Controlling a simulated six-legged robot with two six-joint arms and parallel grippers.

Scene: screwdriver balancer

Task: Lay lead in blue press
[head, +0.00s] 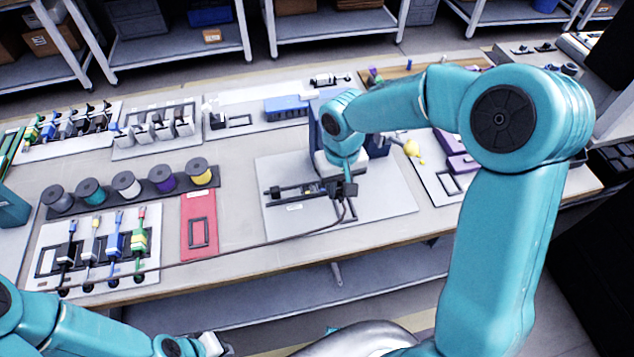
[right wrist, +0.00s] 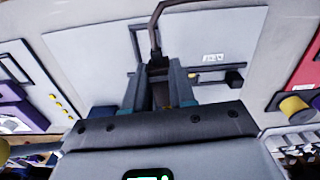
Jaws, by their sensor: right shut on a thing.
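My right gripper (head: 343,188) is shut on the dark end of a lead, low over the pale grey mat (head: 385,205). In the right wrist view the black lead end (right wrist: 158,66) sits between the fingers (right wrist: 160,88), with its cable (right wrist: 155,28) leading away. In the head view the cable (head: 262,245) runs left to the front tray. A dark blue body (head: 378,152), perhaps the blue press, stands behind my right wrist and is mostly hidden by it. A black slotted fixture (head: 290,192) lies beside the gripper. My left gripper (head: 212,344) is at the bottom edge; its jaws are unclear.
A white tray (head: 50,272) with several coloured leads stands front left. Several spools (head: 125,184) stand behind it, and a red plate (head: 190,245) lies to their right. A blue block (head: 285,108) stands further back.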

